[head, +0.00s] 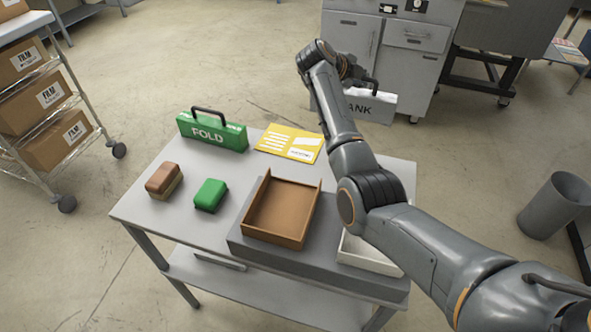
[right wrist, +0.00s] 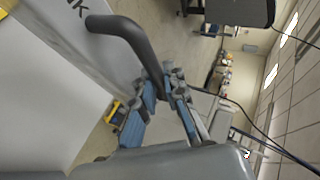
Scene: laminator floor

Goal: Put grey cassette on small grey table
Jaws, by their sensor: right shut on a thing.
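The grey cassette (head: 376,108), with dark lettering ending in "ANK" and a dark handle, is held in the air beyond the table's far right edge. My right gripper (head: 366,80) is shut on its handle; my arm hides the cassette's left part. The small grey table (head: 240,165) stands in front of me. My left gripper is not in view.
On the table are a green FOLD cassette (head: 211,132), a yellow card (head: 290,143), a brown block (head: 164,180), a green block (head: 210,194), a brown tray (head: 280,212) and a white tray (head: 370,252). A carton rack (head: 66,125) stands left, a grey cabinet (head: 412,60) behind.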

